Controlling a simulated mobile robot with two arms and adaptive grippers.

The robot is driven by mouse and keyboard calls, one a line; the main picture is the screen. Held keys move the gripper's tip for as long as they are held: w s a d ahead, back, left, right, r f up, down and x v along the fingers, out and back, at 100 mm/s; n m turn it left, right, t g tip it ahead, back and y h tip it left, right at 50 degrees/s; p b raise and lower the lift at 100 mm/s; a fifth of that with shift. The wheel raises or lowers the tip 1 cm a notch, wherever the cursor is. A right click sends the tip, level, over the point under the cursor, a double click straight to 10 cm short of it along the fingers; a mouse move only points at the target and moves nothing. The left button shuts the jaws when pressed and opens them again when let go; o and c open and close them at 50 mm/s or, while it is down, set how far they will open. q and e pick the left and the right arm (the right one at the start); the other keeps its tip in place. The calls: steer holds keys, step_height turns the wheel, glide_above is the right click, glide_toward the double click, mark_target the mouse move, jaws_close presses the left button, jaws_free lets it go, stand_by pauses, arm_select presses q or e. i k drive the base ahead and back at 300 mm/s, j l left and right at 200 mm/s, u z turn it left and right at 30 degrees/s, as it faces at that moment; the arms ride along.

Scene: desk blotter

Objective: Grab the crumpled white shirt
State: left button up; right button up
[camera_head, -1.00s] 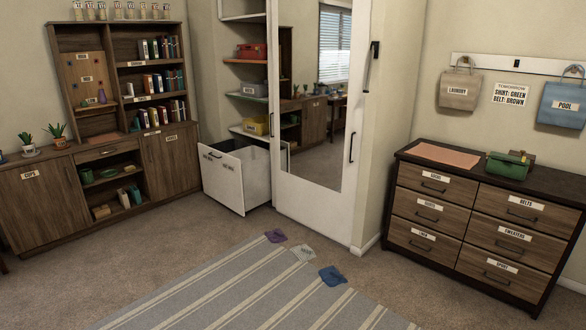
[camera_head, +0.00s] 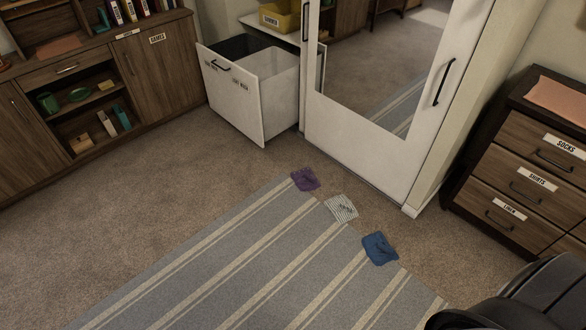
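The crumpled white shirt (camera_head: 341,208) lies on the floor at the far edge of the striped rug. It looks white with thin grey stripes. A purple crumpled cloth (camera_head: 305,180) lies to its left and a blue crumpled cloth (camera_head: 380,248) to its right, both apart from it. Part of a dark arm of mine shows at the lower right corner. No gripper fingers show in this view, and nothing touches the white shirt.
The striped rug (camera_head: 225,262) covers the floor in front. A pulled-out white hamper (camera_head: 235,105) with compartments stands beyond, beside a mirrored door (camera_head: 385,70). A drawer dresser (camera_head: 520,150) is at right, a wooden cabinet (camera_head: 160,75) at left. Carpet at left is clear.

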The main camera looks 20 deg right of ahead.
mark_target(343, 210)
steer(key=i+z, duration=0.2)
steer(key=i, duration=0.3)
steer(key=i+j+z, duration=0.2)
steer(key=i, duration=0.3)
steer(key=i+j+z, duration=0.15)
steer(key=i, duration=0.3)
